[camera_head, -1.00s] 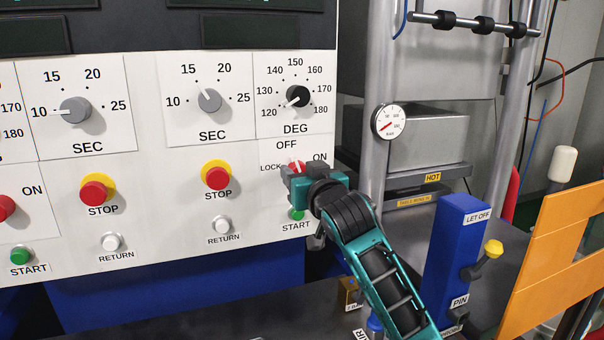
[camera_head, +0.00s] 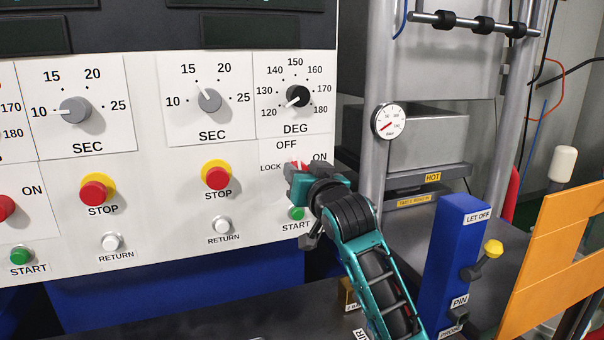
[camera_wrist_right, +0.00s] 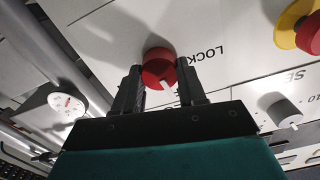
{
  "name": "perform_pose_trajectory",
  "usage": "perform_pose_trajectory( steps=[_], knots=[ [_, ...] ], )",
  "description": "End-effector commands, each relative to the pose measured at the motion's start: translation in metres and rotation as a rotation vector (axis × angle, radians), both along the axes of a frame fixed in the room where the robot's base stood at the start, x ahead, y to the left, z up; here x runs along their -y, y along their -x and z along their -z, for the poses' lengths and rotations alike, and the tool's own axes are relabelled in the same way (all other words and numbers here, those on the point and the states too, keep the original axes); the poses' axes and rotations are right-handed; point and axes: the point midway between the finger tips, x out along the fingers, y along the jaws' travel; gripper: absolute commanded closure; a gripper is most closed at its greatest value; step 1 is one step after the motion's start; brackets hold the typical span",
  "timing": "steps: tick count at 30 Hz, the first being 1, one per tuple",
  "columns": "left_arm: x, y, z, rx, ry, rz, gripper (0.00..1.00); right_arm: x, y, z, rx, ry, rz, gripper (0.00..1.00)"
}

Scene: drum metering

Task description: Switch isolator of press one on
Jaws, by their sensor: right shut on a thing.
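The isolator knob (camera_head: 297,165) is red with a white mark and sits on the panel among the labels OFF, LOCK and ON. In the head view only its top shows, below OFF. My right gripper (camera_head: 303,178) is at the knob and hides most of it. In the right wrist view the red knob (camera_wrist_right: 155,64) sits between the two dark fingers of the right gripper (camera_wrist_right: 159,70), which are shut on it. Its white mark points down in that view, where LOCK appears upside down. My left gripper is not in view.
Close below the gripper is the green START button (camera_head: 297,213). To the left are a red STOP button (camera_head: 217,178) and a white RETURN button (camera_head: 222,224). A blue LET OFF post (camera_head: 458,250) and an orange panel (camera_head: 560,240) stand right of my arm.

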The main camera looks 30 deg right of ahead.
Motion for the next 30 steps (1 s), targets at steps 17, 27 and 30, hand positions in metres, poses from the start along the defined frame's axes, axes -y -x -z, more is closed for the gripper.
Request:
perform_pose_trajectory(
  steps=[17,27,30],
  knots=[
    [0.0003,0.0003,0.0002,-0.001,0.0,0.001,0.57,0.0011,0.0003,0.0016,0.126,-0.532,0.0,0.9],
    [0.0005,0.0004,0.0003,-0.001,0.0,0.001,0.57,0.0016,0.0003,0.0021,0.202,-0.847,-0.001,0.9],
    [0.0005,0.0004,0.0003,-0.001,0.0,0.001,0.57,0.0017,0.0003,0.0027,0.223,-0.937,-0.001,0.9]
  ],
)
